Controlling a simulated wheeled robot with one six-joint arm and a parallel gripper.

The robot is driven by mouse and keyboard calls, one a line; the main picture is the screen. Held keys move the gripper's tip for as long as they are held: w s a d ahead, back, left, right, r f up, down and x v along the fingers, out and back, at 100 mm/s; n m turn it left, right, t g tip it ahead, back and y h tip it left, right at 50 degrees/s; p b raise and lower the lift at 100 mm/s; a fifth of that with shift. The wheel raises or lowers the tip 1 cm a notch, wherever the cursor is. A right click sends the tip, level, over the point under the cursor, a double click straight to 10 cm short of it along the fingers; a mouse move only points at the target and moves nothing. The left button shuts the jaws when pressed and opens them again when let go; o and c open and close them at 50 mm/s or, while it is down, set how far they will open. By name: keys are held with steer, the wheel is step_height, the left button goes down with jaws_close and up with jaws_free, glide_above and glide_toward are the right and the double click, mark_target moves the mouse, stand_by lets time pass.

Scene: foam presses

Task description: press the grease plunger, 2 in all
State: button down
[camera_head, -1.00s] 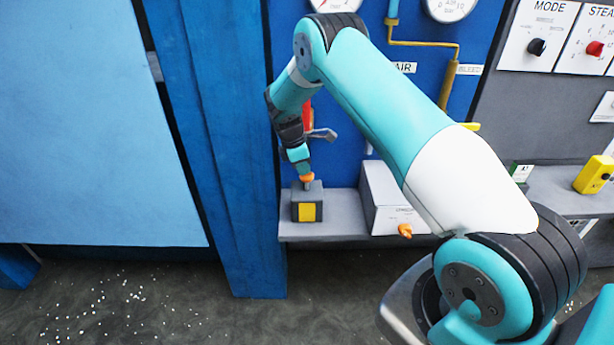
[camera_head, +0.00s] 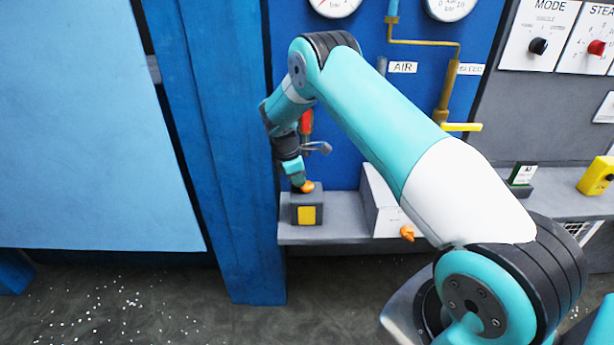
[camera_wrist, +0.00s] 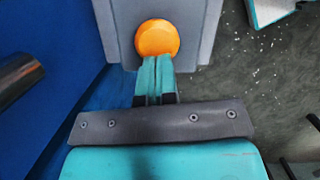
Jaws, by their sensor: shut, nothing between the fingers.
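The grease plunger is a small dark grey box (camera_head: 307,210) with a yellow front panel, standing on the grey ledge at the foot of the blue press. Its orange knob (camera_head: 307,187) sits low, close to the box top, with no stem visible. In the wrist view the round orange knob (camera_wrist: 157,38) is just beyond my fingertips. My gripper (camera_head: 299,181) is shut and empty, tips down at the knob's left side. In the wrist view my gripper (camera_wrist: 156,62) has both fingers together, meeting the knob's near edge. Contact looks likely, but the exact touching point is hidden.
A light grey box (camera_head: 385,205) with an orange knob (camera_head: 407,232) stands right of the plunger, partly behind my arm. A grey-handled lever with a red part (camera_head: 306,122) is close behind my gripper. A blue post (camera_head: 225,150) stands left.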

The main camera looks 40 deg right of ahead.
steer(key=shift+w+a+r, duration=0.1)
steer(key=shift+w+a, duration=0.05)
steer(key=shift+a, duration=0.3)
steer(key=shift+w+a+r, duration=0.1)
steer(key=shift+w+a, duration=0.05)
steer(key=shift+a, duration=0.3)
steer(key=shift+d, duration=0.1)
steer(key=b+v, duration=0.2)
steer(key=v, duration=1.5)
steer(key=shift+r+b, duration=0.3)
steer(key=shift+b, duration=0.1)
steer(key=shift+a, duration=0.25)
